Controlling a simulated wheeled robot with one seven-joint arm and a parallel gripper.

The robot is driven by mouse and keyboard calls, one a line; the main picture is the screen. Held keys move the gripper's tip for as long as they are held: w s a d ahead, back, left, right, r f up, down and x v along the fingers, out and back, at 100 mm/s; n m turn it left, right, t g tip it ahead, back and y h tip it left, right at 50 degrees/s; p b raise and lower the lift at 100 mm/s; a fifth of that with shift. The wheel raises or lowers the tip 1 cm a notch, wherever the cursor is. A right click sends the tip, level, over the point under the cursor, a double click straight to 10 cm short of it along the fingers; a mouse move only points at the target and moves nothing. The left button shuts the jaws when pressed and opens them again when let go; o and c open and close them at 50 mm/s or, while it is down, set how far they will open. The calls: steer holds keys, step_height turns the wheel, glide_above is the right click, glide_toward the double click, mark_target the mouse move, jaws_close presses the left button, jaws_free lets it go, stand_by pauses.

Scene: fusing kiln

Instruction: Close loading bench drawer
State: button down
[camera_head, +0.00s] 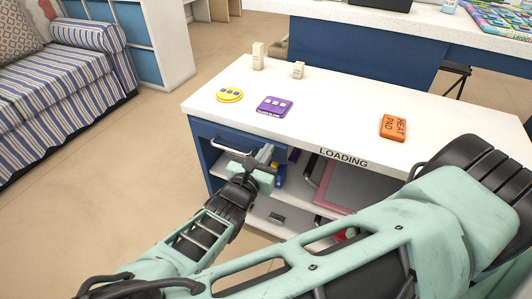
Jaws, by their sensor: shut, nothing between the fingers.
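The loading bench (340,107) has a white top with "LOADING" lettered on its front edge. Its blue drawer (212,134) is at the upper left of the bench front, with a pale bar handle (231,148). How far the drawer stands out is hard to tell, since my gripper and arm cover its right part. My gripper (266,153) is shut and empty, at the drawer's front just right of the handle. I cannot tell whether it touches the drawer.
Open shelves (277,216) below hold sheets and small items. A striped sofa (60,75) stands left; floor between is clear.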

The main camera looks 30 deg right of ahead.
steer(key=shift+p+x, duration=1.05)
steer(key=shift+r, duration=0.15)
